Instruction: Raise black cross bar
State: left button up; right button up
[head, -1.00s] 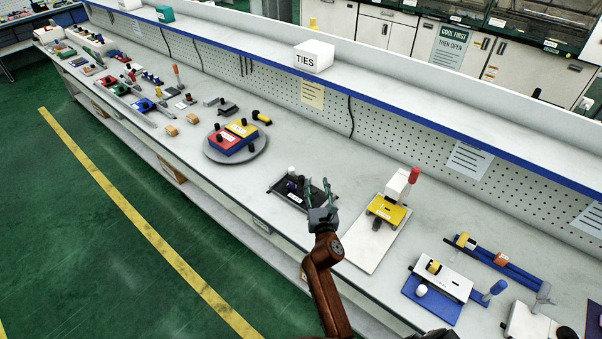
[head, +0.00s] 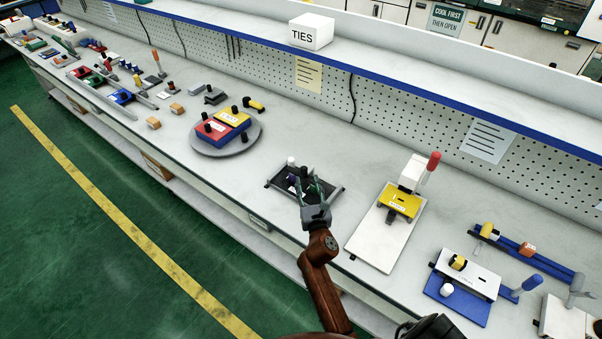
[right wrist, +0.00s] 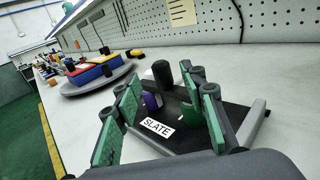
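A dark fixture with a black plate (head: 278,184) sits on the bench in the head view. In the right wrist view its plate (right wrist: 183,137) has a white SLATE label (right wrist: 157,127) on its front. I cannot clearly tell a separate cross bar from the plate. My right gripper (head: 308,184) is open over the fixture, its green-padded fingers (right wrist: 168,100) apart with nothing held.
A round turntable (head: 227,146) with red and yellow blocks stands to the left. A white board (head: 375,252) with a yellow clamp stands to the right, near a blue fixture (head: 455,306). A shelf (head: 400,90) and pegboard run behind. The bench behind the dark fixture is clear.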

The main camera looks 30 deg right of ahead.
aim_at(304, 172)
jog(key=shift+w+f, duration=0.15)
jog(key=shift+f, duration=0.35)
jog(key=shift+w+d, duration=0.2)
jog(key=shift+w, duration=0.15)
jog(key=b+x, duration=0.1)
jog(key=x, duration=0.5)
jog(key=shift+w+d+r, duration=0.1)
jog(key=shift+w+d, duration=0.05)
jog(key=shift+w, duration=0.3)
pick_arm(q)
jog(key=shift+w+f, duration=0.25)
jog(key=shift+f, duration=0.6)
pick_arm(e)
grip_shut()
pick_arm(q)
jog(key=shift+w, duration=0.1)
